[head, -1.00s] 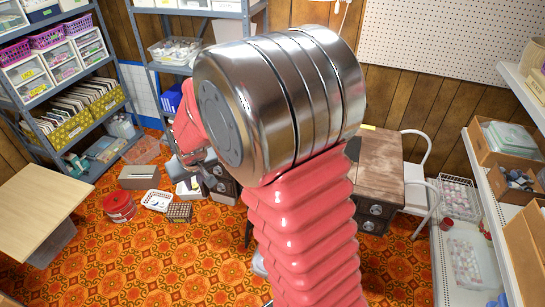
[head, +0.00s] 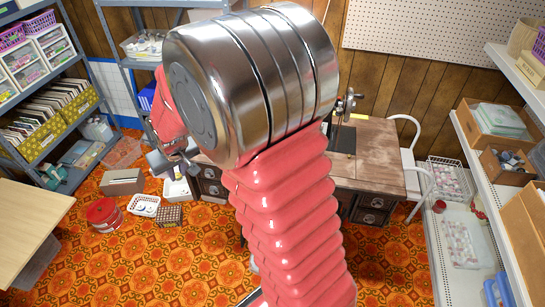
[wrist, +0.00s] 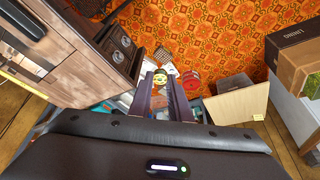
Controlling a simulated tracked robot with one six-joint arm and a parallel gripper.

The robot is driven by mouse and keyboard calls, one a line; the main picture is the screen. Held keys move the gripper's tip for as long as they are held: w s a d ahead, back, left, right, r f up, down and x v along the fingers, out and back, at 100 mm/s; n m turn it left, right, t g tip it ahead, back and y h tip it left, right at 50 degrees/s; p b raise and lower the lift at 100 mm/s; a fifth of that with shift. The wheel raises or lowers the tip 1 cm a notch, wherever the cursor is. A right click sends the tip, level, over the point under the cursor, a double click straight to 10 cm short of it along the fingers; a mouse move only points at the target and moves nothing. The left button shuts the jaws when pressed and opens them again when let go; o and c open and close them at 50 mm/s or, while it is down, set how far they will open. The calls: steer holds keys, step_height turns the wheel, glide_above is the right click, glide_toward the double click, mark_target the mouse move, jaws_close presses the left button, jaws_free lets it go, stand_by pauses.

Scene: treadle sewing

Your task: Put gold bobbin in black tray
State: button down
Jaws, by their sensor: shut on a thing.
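My gripper shows in the wrist view (wrist: 161,78), its two dark fingers close together over the floor. A small gold thing (wrist: 160,78), seemingly the gold bobbin, sits between the fingertips; it is too small to make out well. In the head view my gripper (head: 166,162) is partly hidden behind my arm, left of the wooden sewing desk (head: 385,150), and the bobbin cannot be made out. A dark flat patch (head: 342,139) lies on the desktop; I cannot tell whether it is the black tray or part of the sewing machine.
A red tin (head: 103,213), a white basket (head: 145,205) and a brown lattice basket (head: 169,216) stand on the orange patterned floor. A pale table (head: 30,225) is at left. A white chair (head: 415,165) stands beside the desk. Shelves line both sides.

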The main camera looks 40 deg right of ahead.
steer(key=shift+a, duration=0.25)
steer(key=s+d+f+m+h, duration=0.1)
steer(key=s+d+f+m, duration=0.1)
steer(key=d, duration=1.6)
steer(key=s+d+f+m, duration=0.1)
steer(key=s+d+m, duration=0.1)
steer(key=d, duration=1.7)
steer(key=shift+d+f+m+h, duration=0.25)
steer(key=shift+f+m+h, duration=0.15)
steer(key=shift+m, duration=0.2)
steer(key=shift+f, duration=3.15)
